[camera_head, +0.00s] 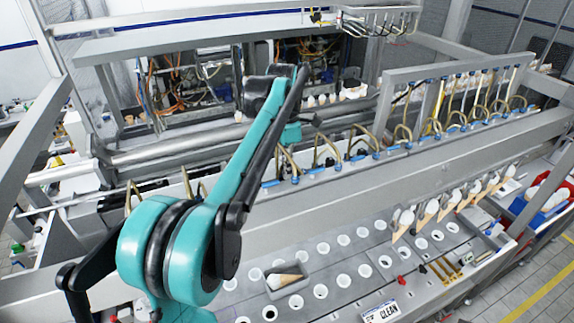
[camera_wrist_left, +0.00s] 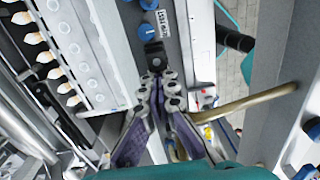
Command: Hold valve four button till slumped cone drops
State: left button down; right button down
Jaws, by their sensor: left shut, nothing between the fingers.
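In the left wrist view, my left gripper (camera_wrist_left: 157,76) is shut and empty. Its fingertips are by a small black block (camera_wrist_left: 154,49) on a grey panel, just below a round blue button (camera_wrist_left: 147,33). A gap to the button seems to show; I cannot tell whether anything touches. A second blue button (camera_wrist_left: 149,4) is at the top edge beside a label I cannot read. In the head view my teal arm hides the fingers. Several cones (camera_head: 428,211) hang tilted in a row at the right; I cannot tell which is slumped. My right gripper is not in view.
A grey tray (camera_head: 271,290) with a lying cone sits on the holed plate (camera_head: 345,297). Brown hoses and blue fittings (camera_head: 359,155) line the rail above. In the wrist view, a bent brown tube (camera_wrist_left: 245,103) is close to the right of my fingers.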

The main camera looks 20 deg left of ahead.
pick_arm(q)
jog(key=shift+s+d+f, duration=0.1)
jog(key=shift+f, duration=0.25)
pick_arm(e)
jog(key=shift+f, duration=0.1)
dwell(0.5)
